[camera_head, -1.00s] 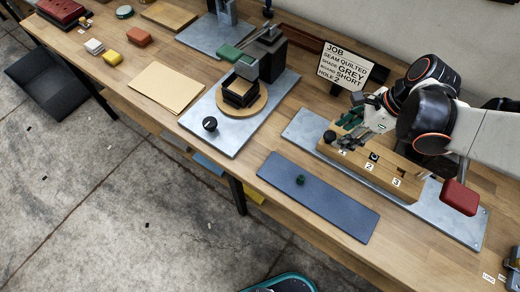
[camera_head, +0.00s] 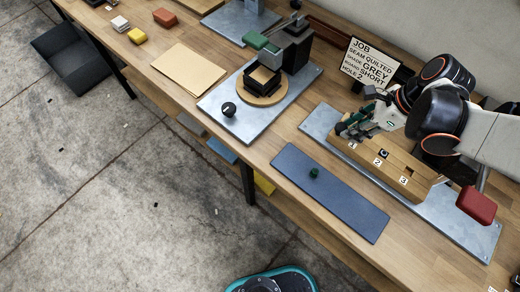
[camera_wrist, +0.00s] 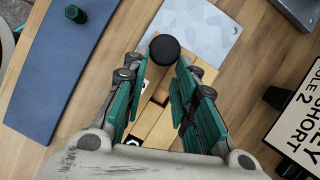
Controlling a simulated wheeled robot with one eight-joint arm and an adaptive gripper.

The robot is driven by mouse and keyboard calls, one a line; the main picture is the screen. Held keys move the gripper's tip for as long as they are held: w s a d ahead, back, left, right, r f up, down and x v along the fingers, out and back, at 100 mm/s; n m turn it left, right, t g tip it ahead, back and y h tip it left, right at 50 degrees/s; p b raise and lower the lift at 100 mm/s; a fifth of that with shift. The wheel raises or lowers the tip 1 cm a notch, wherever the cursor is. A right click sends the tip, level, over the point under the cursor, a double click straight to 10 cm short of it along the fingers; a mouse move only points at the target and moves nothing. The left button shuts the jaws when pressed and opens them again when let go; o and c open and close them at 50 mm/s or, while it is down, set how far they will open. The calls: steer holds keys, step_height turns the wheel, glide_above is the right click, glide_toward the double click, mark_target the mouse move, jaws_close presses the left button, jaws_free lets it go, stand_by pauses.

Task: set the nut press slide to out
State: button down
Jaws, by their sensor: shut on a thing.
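A long wooden block (camera_head: 420,178) with labels 1, 2 and 3 lies on a grey metal plate (camera_head: 472,233) at the right of the bench. I take this to be the nut press; the wooden slide (camera_wrist: 196,69) shows between my fingers in the wrist view. A round black knob (camera_wrist: 165,49) is at its far end. My gripper (camera_wrist: 163,62) is shut on this knob, with green-padded fingers on either side. In the head view my gripper (camera_head: 352,127) is over the block's left end and hides the knob. A red pad (camera_head: 477,205) is at the block's right end.
A job card (camera_head: 373,65) stands behind, close to my arm.

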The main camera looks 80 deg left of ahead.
steer(key=shift+n, duration=0.4)
steer(key=s+a, duration=0.5)
steer(key=shift+s+a+r, duration=0.25)
steer(key=c, duration=2)
jaws_free()
steer(key=shift+w+a+f, duration=0.15)
steer(key=shift+w+f, duration=0.15)
steer(key=shift+w, duration=0.2)
steer(key=o, duration=0.7)
steer(key=shift+s+d+r, duration=0.1)
steer(key=shift+d+r, duration=0.05)
steer(key=shift+d, duration=0.05)
steer(key=shift+s+a, duration=0.2)
steer(key=shift+s, duration=0.15)
steer(key=shift+w+d, duration=0.1)
steer(key=shift+w, duration=0.2)
steer(key=shift+p+v, duration=4.3)
steer(key=shift+v, duration=3.5)
